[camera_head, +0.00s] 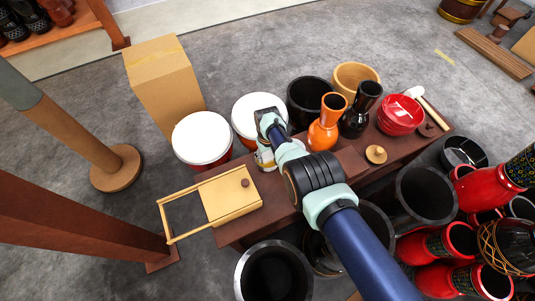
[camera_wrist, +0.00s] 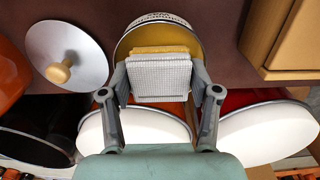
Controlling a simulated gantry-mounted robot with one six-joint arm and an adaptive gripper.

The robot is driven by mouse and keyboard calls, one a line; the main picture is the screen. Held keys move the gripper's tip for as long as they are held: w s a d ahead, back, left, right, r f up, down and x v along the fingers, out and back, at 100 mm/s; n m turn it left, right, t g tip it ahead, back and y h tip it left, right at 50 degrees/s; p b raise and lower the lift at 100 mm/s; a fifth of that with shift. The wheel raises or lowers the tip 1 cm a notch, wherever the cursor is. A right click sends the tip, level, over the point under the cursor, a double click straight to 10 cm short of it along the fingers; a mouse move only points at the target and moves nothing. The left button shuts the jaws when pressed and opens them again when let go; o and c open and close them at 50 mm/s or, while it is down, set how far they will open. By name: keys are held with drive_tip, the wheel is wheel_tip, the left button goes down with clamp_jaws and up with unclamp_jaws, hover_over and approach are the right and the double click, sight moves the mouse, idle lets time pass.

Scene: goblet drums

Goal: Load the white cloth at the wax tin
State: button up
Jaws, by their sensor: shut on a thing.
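The white cloth (camera_wrist: 160,78), a folded pad with a woven texture, is held between my gripper's two fingers (camera_wrist: 160,88) in the wrist view. A yellow-orange band shows along its upper edge; I cannot tell whether it is wax or another layer. The round wax tin (camera_wrist: 124,48) with a golden inside is right behind and under the cloth. I cannot tell whether the cloth touches the wax. A silvery lid (camera_wrist: 82,48) with a wooden knob lies left of the tin. In the head view my gripper (camera_head: 265,150) is over the tin, and the arm hides most of both.
A wooden box (camera_head: 232,200) with a frame lies at the bench's left end. White-topped drums (camera_head: 201,138) stand behind the bench. An orange goblet drum (camera_head: 325,128), a black one (camera_head: 358,115) and a red bowl (camera_head: 400,115) stand to the right.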

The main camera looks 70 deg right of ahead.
sight(267, 154)
idle(0.4)
wheel_tip(267, 154, up, 7)
drive_tip(key=p, duration=0.7)
drive_tip(key=shift+r, duration=0.1)
